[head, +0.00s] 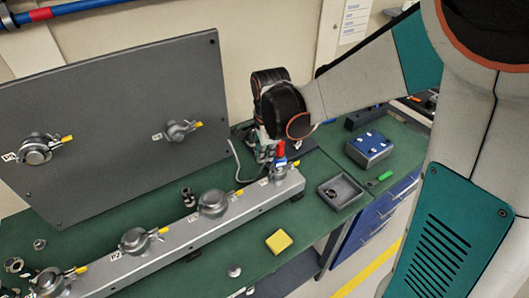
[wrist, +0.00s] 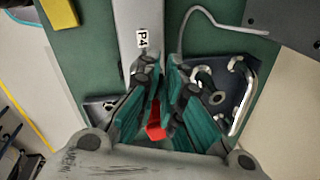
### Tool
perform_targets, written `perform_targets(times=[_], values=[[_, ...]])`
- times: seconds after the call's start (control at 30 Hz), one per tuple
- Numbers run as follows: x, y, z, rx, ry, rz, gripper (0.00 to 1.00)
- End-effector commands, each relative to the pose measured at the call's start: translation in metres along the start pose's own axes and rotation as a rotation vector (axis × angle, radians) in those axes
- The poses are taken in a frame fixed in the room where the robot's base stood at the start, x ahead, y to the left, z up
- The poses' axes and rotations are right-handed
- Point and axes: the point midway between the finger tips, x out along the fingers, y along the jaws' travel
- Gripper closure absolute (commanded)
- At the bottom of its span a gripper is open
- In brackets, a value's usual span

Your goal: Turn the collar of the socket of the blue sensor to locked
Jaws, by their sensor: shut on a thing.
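The blue sensor (head: 281,161) stands at the far right end of the grey rail (head: 190,247), at the socket marked P4 in the wrist view. A red part (head: 280,149) sits just above its blue; red also shows between my fingers in the wrist view (wrist: 155,122). My gripper (head: 268,158) points down at this end, its fingers closed around the sensor. In the wrist view my fingertips (wrist: 159,68) are close together over the rail end. A yellow tab (head: 296,163) sticks out at the right of this socket. The collar is mostly hidden, and its position cannot be told.
Other sockets with yellow tabs sit along the rail, such as a capped one (head: 214,203), and on the upright grey panel (head: 110,120). A grey tray (head: 341,191), a blue box (head: 369,147) and a yellow block (head: 278,241) lie on the green bench. A grey cable (wrist: 205,22) runs beside the rail.

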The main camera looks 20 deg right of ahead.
Motion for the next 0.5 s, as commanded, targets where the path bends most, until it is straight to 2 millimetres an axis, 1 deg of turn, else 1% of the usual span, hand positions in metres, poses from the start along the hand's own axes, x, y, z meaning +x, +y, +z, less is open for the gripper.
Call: perform_targets(times=[0.1,0.13,0.2,0.5], values=[[-0.0002,-0.0003,0.0001,-0.001,0.0,-0.001,1.0],[-0.0002,-0.0003,0.0001,-0.001,0.0,-0.001,0.86],[-0.0002,-0.0003,0.0001,-0.001,0.0,-0.001,0.72],[-0.0002,-0.0001,0.0,-0.001,0.0,0.0,0.72]])
